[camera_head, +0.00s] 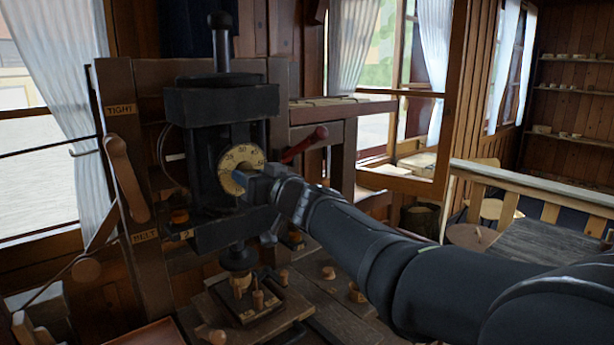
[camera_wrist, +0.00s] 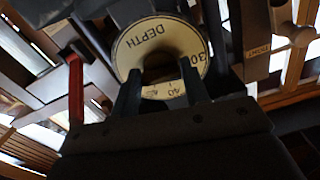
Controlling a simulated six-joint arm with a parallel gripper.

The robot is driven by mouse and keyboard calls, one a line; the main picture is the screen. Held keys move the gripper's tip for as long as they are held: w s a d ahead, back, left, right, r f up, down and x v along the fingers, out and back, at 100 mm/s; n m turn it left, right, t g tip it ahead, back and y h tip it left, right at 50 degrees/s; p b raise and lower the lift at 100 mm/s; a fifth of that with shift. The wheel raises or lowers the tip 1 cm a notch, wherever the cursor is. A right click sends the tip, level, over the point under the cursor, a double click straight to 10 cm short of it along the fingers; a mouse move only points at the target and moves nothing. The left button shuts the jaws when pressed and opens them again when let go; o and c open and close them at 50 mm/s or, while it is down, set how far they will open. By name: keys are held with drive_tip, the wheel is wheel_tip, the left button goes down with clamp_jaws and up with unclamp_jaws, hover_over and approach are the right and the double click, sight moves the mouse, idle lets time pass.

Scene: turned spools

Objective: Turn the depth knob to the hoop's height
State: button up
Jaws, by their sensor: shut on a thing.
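The depth knob's cream dial (camera_head: 240,160) with dark numbers sits on the front of a dark drill-press-like machine (camera_head: 221,100). My gripper (camera_head: 262,183) reaches in from the right and is shut on the knob at the dial's centre. In the wrist view the dial (camera_wrist: 160,40) shows "DEPTH", "30" and "40", with my gripper's two fingers (camera_wrist: 161,85) on either side of its hub. The fingers hide part of the dial. Below the machine, small turned wooden pieces (camera_head: 258,299) stand on a wooden block; I cannot tell which thing is the hoop.
A red-handled lever (camera_head: 305,144) sticks out just right of the dial, close to my gripper; it also shows in the wrist view (camera_wrist: 75,90). Loose wooden pieces (camera_head: 328,272) lie on the bench.

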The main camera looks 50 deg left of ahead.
drive_tip(key=shift+f, duration=0.1)
drive_tip(key=o, duration=1)
drive_tip(key=d, duration=1.7)
drive_tip(key=shift+d, duration=0.2)
drive_tip(key=shift+a, duration=0.1)
drive_tip(key=a, duration=1.7)
drive_tip(key=shift+a, duration=0.15)
drive_tip(key=m, duration=1.5)
drive_tip(key=shift+s+r, duration=0.15)
drive_tip(key=shift+r, duration=0.15)
idle(1.3)
